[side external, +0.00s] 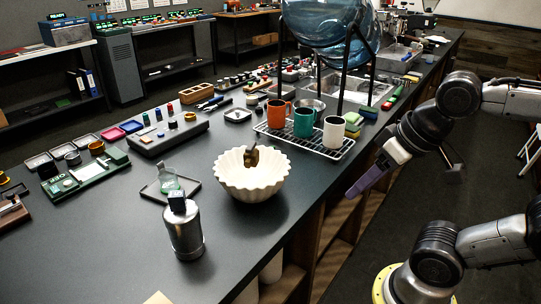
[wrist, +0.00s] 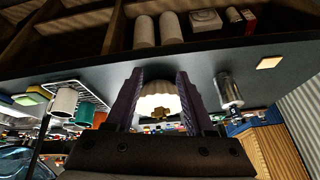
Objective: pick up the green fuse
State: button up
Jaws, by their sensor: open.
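I cannot surely pick out the green fuse in either view. A grey block (side external: 182,139) on the left part of the counter carries several small coloured cylinders, blue and red among them, too small to identify. My gripper (side external: 358,190) has purple fingers and hangs beyond the counter's right edge, pointing down and left, well away from that block. In the wrist view my gripper (wrist: 156,78) shows its two fingers spread apart with nothing between them; the white bowl seen in the gap is farther off.
A large blue glass vessel (side external: 330,20) stands behind.

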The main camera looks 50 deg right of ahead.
jog(key=w+r+m, duration=0.4)
jog(key=w+r, duration=0.1)
jog(key=r, duration=0.3)
jog(key=w+d+r+m+g, duration=0.1)
jog(key=w+d+r+m, duration=0.15)
jog(key=w, duration=0.35)
jog(key=w+d+r+m+g, duration=0.1)
jog(key=w+d+m, duration=0.25)
jog(key=w, duration=0.35)
jog(key=w+d+r+m+g, duration=0.1)
jog(key=w+d+r+m, duration=0.15)
jog(key=w, duration=0.35)
jog(key=w+d+f+m+g, duration=0.1)
jog(key=w+d+f+m, duration=0.3)
jog(key=w+d+f, duration=0.55)
jog(key=shift+g, duration=0.7)
jog(key=f, duration=0.4)
jog(key=w+f, duration=0.1)
jog(key=f, duration=0.8)
jog(key=shift+w+d+f, duration=0.15)
jog(key=shift+w+d, duration=0.25)
jog(key=shift+w+d+f, duration=0.1)
jog(key=shift+w+f, duration=0.1)
jog(key=shift+f, duration=1.3)
jog(key=shift+w+f, duration=0.15)
jog(key=shift+f, duration=1.3)
